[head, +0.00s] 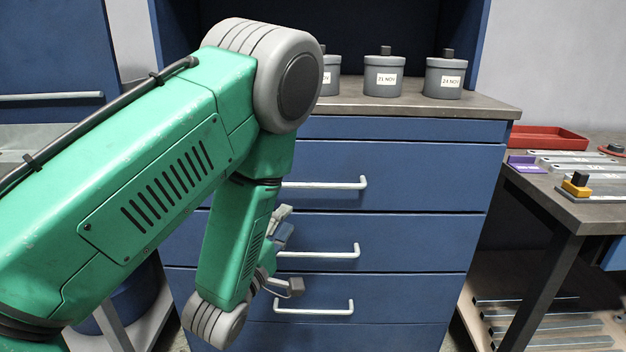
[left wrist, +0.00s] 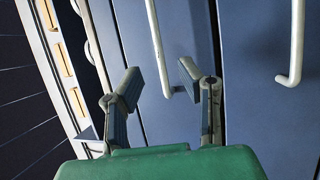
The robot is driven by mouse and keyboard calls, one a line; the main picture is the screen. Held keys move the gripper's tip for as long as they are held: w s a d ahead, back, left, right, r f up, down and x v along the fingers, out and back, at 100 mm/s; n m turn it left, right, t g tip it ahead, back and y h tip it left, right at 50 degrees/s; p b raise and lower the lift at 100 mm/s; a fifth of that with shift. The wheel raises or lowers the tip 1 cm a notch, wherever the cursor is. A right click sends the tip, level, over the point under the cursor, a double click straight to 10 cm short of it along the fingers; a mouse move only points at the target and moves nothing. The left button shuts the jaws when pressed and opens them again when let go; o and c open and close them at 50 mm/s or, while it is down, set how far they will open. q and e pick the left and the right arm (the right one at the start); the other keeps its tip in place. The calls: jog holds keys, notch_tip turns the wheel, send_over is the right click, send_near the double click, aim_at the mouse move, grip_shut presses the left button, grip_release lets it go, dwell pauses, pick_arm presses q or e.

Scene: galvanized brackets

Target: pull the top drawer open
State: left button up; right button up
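The blue cabinet's top drawer (head: 430,172) is flush with the front in the head view. Its pale bar handle (head: 335,184) is partly hidden by my left arm. My left gripper (head: 290,250) is partly behind the forearm, lower than that handle and near the second drawer's handle (head: 335,251). In the left wrist view my left gripper (left wrist: 160,72) has its fingers apart. A bar handle (left wrist: 155,40) shows between and beyond them, with no clear contact; I cannot tell which drawer it belongs to. My right gripper is not in view.
Grey lidded pots (head: 384,75) stand on the cabinet top. A lower drawer handle (head: 315,308) is below. At right, a side table (head: 590,214) holds a red tray (head: 548,137) and metal pieces. Another handle (left wrist: 293,45) is at the right of the wrist view.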

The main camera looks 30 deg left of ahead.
aim_at(310, 187)
pick_arm(q)
jog(key=p+x, duration=0.2)
jog(key=x, duration=0.9)
jog(key=shift+w+a, duration=0.1)
jog(key=shift+w, duration=0.2)
jog(key=shift+w+d+r, duration=0.15)
jog(key=shift+d, duration=0.2)
jog(key=shift+w+d+r, duration=0.15)
jog(key=shift+d, duration=0.2)
jog(key=shift+a+f, duration=0.15)
jog(key=shift+a, duration=0.4)
grip_shut()
jog(key=shift+a, duration=0.15)
jog(key=shift+f, duration=0.1)
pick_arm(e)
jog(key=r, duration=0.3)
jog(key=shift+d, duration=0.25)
